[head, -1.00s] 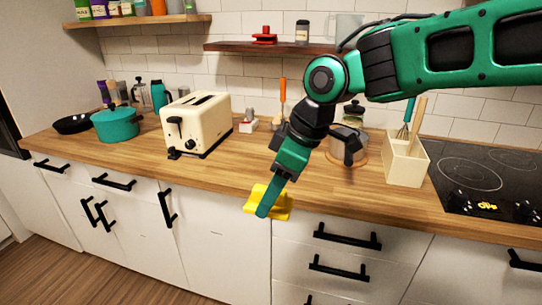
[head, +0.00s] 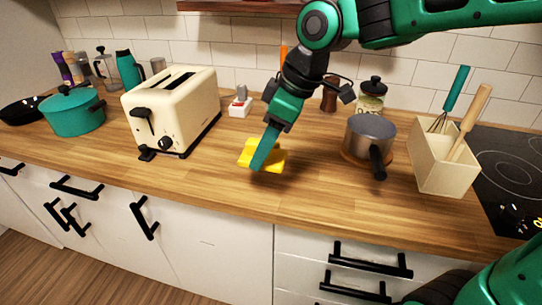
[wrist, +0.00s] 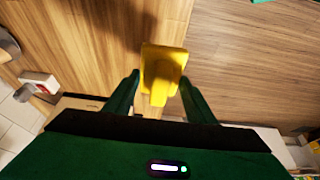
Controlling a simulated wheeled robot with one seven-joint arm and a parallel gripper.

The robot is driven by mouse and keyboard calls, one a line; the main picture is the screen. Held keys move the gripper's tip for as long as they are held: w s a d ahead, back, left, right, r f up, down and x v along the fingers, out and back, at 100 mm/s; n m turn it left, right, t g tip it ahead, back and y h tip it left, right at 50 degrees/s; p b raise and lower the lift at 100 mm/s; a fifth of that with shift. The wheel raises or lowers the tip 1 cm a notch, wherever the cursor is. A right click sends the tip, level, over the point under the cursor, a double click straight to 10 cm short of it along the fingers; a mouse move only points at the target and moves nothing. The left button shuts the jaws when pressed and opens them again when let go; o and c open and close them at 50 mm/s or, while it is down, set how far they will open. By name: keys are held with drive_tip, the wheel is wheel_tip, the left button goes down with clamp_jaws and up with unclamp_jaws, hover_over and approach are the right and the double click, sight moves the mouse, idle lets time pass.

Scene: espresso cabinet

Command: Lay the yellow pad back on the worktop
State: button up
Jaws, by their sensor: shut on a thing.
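The yellow pad (head: 276,158) is over the front middle part of the wooden worktop (head: 205,185), between the toaster and the saucepan. My gripper (head: 258,163) points down and is shut on the pad, covering part of it in the head view. In the wrist view the pad (wrist: 165,58) lies between the two green fingers (wrist: 160,98), with a raised yellow part toward me. Bare wood shows beyond it. I cannot tell whether the pad's underside touches the worktop.
A cream toaster (head: 172,108) and teal pot (head: 74,112) stand left. A grey saucepan (head: 370,138) stands right, its handle toward the front. A utensil box (head: 443,165) and black hob (head: 510,165) are farther right. Worktop around the pad is clear.

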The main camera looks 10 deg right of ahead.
drive_tip(key=w+d+f, duration=0.1)
drive_tip(key=w+f, duration=0.1)
drive_tip(key=w, duration=0.1)
drive_tip(key=w+d+f, duration=0.1)
drive_tip(key=w+f, duration=0.1)
drive_tip(key=w, duration=0.2)
drive_tip(key=w+d+f, duration=0.2)
drive_tip(key=w+f, duration=0.1)
drive_tip(key=shift+w, duration=0.4)
drive_tip(key=shift+f, duration=1.95)
drive_tip(key=o, duration=0.8)
drive_tip(key=shift+f, duration=0.1)
drive_tip(key=o, duration=0.4)
drive_tip(key=v, duration=1.2)
